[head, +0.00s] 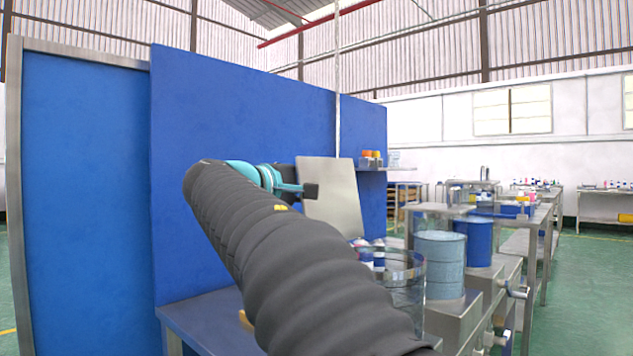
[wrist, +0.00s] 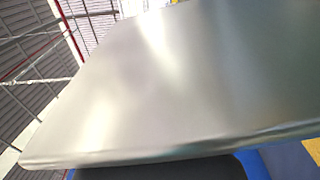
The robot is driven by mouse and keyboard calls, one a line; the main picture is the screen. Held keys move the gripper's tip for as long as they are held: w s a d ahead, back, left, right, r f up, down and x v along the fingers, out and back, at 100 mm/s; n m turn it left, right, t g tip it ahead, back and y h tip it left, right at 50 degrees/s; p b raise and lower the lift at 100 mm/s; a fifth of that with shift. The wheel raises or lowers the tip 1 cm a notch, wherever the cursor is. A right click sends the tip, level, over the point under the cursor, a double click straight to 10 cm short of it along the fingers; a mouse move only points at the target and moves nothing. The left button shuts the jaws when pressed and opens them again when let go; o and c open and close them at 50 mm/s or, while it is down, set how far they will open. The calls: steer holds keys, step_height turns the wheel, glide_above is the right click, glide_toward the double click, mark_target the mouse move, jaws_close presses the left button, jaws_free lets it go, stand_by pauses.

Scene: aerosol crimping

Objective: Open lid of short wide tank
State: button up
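A flat grey metal plate (head: 332,198), which looks like the tank lid, stands steeply tilted in front of the blue panel. It fills most of the wrist view (wrist: 160,90), with its lower edge running across the bottom. My gripper (head: 311,190) shows as a small dark end past the teal wrist, at the plate's left side in the head view. A dark part, seemingly of my gripper, shows below the plate edge in the wrist view. The fingers are not clear, and I cannot tell whether they touch the plate. The short wide tank itself is not clearly seen; my arm hides the area below.
A clear open cylinder (head: 402,282) stands right of my arm, near a light blue drum (head: 439,265) and a dark blue drum (head: 476,240) on metal stands. A tall blue panel (head: 240,130) rises behind my arm. A shelf (head: 385,168) holds orange items.

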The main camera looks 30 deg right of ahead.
steer(key=shift+r, duration=0.2)
steer(key=shift+s+a, duration=0.1)
steer(key=shift+a, duration=0.1)
steer(key=v, duration=1.1)
steer(key=shift+a, duration=0.3)
steer(key=shift+s+f, duration=0.1)
